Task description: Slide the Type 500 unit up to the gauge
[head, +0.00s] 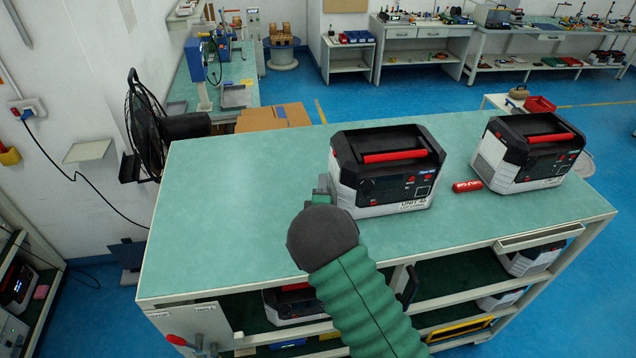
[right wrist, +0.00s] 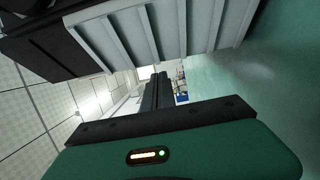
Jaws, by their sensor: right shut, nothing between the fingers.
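A black and light grey unit with a red handle (head: 385,168) stands upright on the green bench top. Its front has a small screen and a label that seems to read "UNIT 42"; its type name is too small to read surely. A red cylinder (head: 467,186) lies to its right, apart from it; I cannot tell whether this is the gauge. My right gripper (head: 322,190) is at the unit's left side, partly hidden by my wrist. In the right wrist view, its dark fingers (right wrist: 158,92) are shut and empty beside the unit's ribbed grey side (right wrist: 165,32). My left gripper is out of view.
A second, similar unit (head: 530,152) stands to the right, just beyond the red cylinder. The bench top (head: 230,220) is clear on the left. More units sit on the shelves below. A black fan (head: 150,120) is beyond the left edge.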

